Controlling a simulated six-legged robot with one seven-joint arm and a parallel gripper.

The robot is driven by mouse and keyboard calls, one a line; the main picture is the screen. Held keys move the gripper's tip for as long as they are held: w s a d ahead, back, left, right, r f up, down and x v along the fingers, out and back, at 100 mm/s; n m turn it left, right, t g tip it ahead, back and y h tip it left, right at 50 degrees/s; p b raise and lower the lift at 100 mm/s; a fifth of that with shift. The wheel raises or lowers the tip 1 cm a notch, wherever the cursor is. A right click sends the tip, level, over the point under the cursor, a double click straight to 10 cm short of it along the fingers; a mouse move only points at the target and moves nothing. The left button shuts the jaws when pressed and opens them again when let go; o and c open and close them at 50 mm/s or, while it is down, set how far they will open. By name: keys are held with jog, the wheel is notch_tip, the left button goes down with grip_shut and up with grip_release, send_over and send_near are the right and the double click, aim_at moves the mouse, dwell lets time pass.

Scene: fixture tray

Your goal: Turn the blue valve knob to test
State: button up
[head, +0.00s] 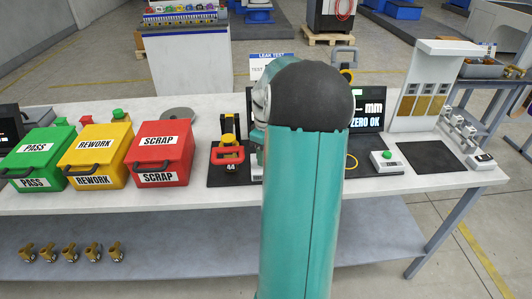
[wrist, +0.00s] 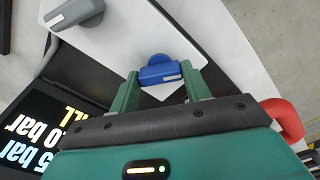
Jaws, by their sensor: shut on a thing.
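The blue valve knob (wrist: 160,73) shows in the wrist view on a white panel (wrist: 122,38), with a small white label on its bar. My gripper (wrist: 158,71) has its two green fingers on either side of the bar and is shut on it. The knob's pointing direction relative to any test mark cannot be told. In the head view my teal arm covers the middle of the bench and hides the knob and gripper. Part of a LEAK TEST sign (head: 268,66) shows behind the arm.
A grey knob (wrist: 76,12) sits on the same panel. A dark display (wrist: 40,125) and a red handle (wrist: 285,118) are near the gripper. Green (head: 38,158), yellow (head: 96,155) and red (head: 160,153) boxes stand left on the bench. A green-button box (head: 386,161) is at right.

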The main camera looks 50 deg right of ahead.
jog(key=shift+o, duration=0.2)
jog(key=m, duration=0.3)
jog(key=shift+c, duration=0.2)
jog(key=o, duration=1)
notch_tip(320, 180, up, 14)
